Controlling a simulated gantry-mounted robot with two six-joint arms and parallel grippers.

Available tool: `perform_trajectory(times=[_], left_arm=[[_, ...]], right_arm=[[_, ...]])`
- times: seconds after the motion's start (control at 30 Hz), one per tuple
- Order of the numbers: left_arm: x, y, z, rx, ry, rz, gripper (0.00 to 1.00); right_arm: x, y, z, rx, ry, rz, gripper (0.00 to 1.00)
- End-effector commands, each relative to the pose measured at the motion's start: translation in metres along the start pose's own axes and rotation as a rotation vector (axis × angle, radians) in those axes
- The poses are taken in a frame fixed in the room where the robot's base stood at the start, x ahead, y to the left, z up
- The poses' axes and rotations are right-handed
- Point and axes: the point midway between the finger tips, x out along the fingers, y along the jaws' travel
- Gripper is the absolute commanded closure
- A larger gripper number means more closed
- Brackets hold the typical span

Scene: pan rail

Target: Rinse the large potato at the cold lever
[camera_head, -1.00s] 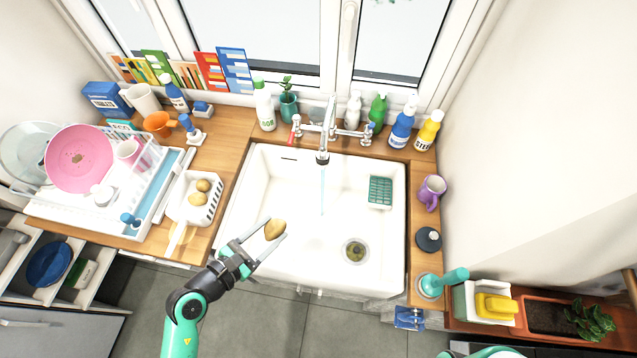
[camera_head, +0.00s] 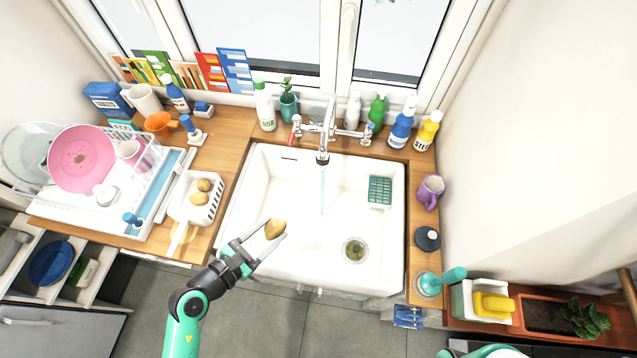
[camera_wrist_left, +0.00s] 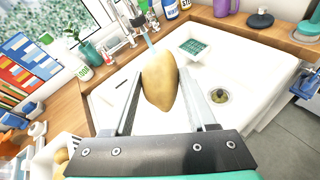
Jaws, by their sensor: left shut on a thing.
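My left gripper (camera_head: 262,243) is shut on the large potato (camera_head: 275,229) and holds it over the front left part of the white sink (camera_head: 270,185). In the left wrist view the potato (camera_wrist_left: 160,82) sits between the two fingers, its lower end free. The tap (camera_head: 326,130) stands at the back of the sink, and a thin blue stream of water (camera_head: 322,190) falls from its spout. The potato is left of and nearer than the stream, apart from it. One tap lever has a red end (camera_head: 296,120), the right one a blue end (camera_head: 369,128). My right gripper is not in view.
A white basket (camera_head: 190,212) with smaller potatoes stands left of the sink, next to a dish rack (camera_head: 140,210). A green scourer tray (camera_head: 380,190) and the drain (camera_head: 354,250) are in the sink. Bottles, a purple mug (camera_head: 430,189) and a plunger (camera_head: 440,281) line the right side.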

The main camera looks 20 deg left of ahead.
Motion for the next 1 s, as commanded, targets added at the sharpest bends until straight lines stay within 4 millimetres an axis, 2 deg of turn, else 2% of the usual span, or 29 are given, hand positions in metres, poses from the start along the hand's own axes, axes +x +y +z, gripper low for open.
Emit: perform_trajectory(times=[0.27, 0.63, 1.0], left_arm=[[0.000, -0.001, 0.001, 0.000, -0.001, 0.000, 1.00], [0.003, -0.011, 0.005, -0.001, 0.000, -0.001, 1.00], [0.003, -0.008, 0.003, 0.000, 0.000, 0.001, 1.00]], right_arm=[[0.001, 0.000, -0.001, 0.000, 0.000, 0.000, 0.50], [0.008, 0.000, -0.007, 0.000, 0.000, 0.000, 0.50], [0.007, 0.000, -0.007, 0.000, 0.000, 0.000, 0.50]])
